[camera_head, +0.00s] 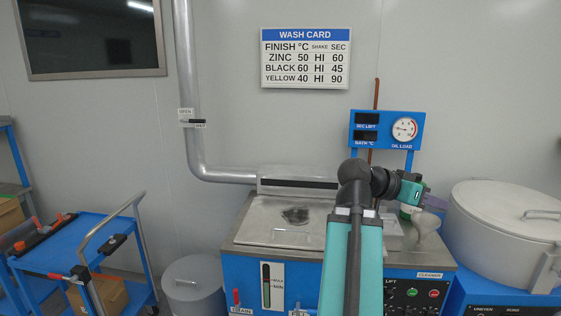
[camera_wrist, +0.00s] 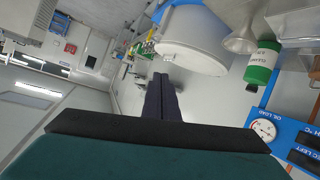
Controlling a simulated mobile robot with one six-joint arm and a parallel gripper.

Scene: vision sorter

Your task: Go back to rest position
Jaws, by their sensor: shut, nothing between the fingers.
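My gripper (camera_wrist: 161,80) shows in the wrist view as two dark fingers pressed together, with nothing between them. In the head view my teal arm rises in front of the wash station, bends at a dark elbow, and its end (camera_head: 412,190) points right, above the station's right side. The fingers are hard to make out there. The wrist view is tilted, with the fingers pointing away into the room and clear of anything.
The blue wash station (camera_head: 240,275) has a metal lid (camera_head: 280,230), a gauge panel (camera_head: 416,118) and a funnel (camera_head: 425,222). A large pale drum (camera_head: 500,235) stands at right. A green bottle (camera_wrist: 262,66) shows in the wrist view. A blue trolley (camera_head: 85,228) stands left.

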